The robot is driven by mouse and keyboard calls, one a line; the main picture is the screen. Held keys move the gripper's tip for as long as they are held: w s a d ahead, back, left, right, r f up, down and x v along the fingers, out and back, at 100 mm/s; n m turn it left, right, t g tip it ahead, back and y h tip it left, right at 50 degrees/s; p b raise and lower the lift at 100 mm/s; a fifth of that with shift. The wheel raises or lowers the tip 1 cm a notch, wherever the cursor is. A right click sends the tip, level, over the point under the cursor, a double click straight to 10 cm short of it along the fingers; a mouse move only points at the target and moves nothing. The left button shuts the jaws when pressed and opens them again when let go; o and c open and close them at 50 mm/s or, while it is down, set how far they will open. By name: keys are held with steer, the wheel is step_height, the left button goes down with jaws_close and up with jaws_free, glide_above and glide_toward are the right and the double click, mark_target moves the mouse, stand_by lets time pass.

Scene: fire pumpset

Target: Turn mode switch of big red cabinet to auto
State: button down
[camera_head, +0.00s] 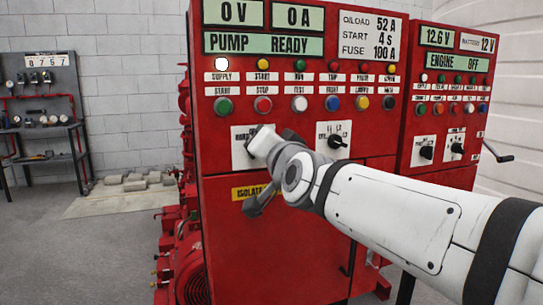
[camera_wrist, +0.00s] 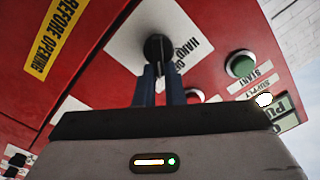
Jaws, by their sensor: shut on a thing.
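The big red cabinet (camera_head: 230,220) stands in front of me in the head view. On its left white plate (camera_head: 239,156) is the mode switch, mostly hidden there by my gripper (camera_head: 258,140). In the wrist view, the mode switch (camera_wrist: 158,44) is a round black knob on a white plate, with a partly readable label "HAND O…". My gripper's two narrow fingers (camera_wrist: 160,78) reach up to the knob and are shut on it.
A row of coloured buttons (camera_head: 263,104) lies just above the switch. A second black switch (camera_head: 337,141) is to the right. A yellow label (camera_head: 246,192) sits below. A smaller red cabinet (camera_head: 450,100) with a crank handle (camera_head: 498,154) stands at the right.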

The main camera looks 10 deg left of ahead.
steer(key=shift+f+m+b, duration=0.1)
steer(key=shift+m+b, duration=0.2)
steer(key=shift+m, duration=0.3)
steer(key=c, duration=1.5)
jaws_free()
